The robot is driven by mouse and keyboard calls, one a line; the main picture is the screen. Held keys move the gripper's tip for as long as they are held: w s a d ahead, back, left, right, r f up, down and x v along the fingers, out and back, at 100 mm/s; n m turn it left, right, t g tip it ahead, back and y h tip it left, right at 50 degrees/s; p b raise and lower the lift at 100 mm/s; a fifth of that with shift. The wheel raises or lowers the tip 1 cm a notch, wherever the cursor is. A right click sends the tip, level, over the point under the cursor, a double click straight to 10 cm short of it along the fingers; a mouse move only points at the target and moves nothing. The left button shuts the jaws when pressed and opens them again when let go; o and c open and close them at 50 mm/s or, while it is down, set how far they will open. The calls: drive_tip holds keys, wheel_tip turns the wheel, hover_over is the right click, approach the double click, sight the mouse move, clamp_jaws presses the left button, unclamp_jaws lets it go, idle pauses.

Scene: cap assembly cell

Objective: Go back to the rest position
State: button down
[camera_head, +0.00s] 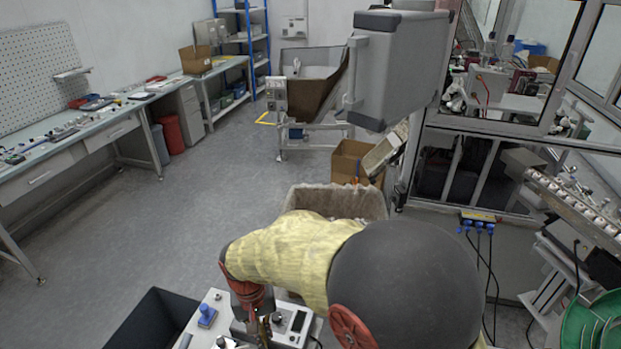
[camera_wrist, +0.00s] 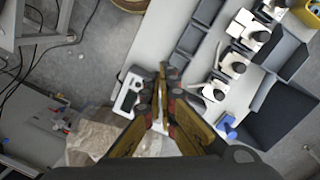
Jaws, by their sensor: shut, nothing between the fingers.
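My gripper (camera_head: 262,328) is at the bottom of the head view, at the end of my yellow-sleeved arm, over a light worktable. In the wrist view my gripper (camera_wrist: 162,80) points down at the table with its two fingers together and nothing between them. A white device with a dark display (camera_head: 297,321) stands close beside the gripper; it also shows left of the fingers in the wrist view (camera_wrist: 128,94). I cannot tell whether the fingertips touch anything. Part of the table is hidden by my arm.
A blue-topped item (camera_head: 207,312) and a black bin (camera_head: 152,318) are left of the gripper. A lined bin (camera_head: 340,200) stands beyond my arm. Several white fixtures (camera_wrist: 232,65) stand on the table. A glazed cell (camera_head: 490,130) is at right. The floor at left is clear.

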drive_tip(key=s+d+r+m+t+b, duration=0.1)
drive_tip(key=s+d+r, duration=0.3)
drive_tip(key=d, duration=0.6)
drive_tip(key=s+d+r+t+b, duration=0.2)
drive_tip(key=s+d+r+t, duration=0.1)
drive_tip(key=d+r, duration=0.4)
drive_tip(key=s+d+r+m+t+y+b, duration=0.1)
drive_tip(key=s+d+r, duration=0.4)
drive_tip(key=d, duration=0.8)
drive_tip(key=shift+d+r+m+t+b, duration=0.15)
drive_tip(key=shift+r+m+t+b, duration=0.15)
drive_tip(key=shift+t+b, duration=0.4)
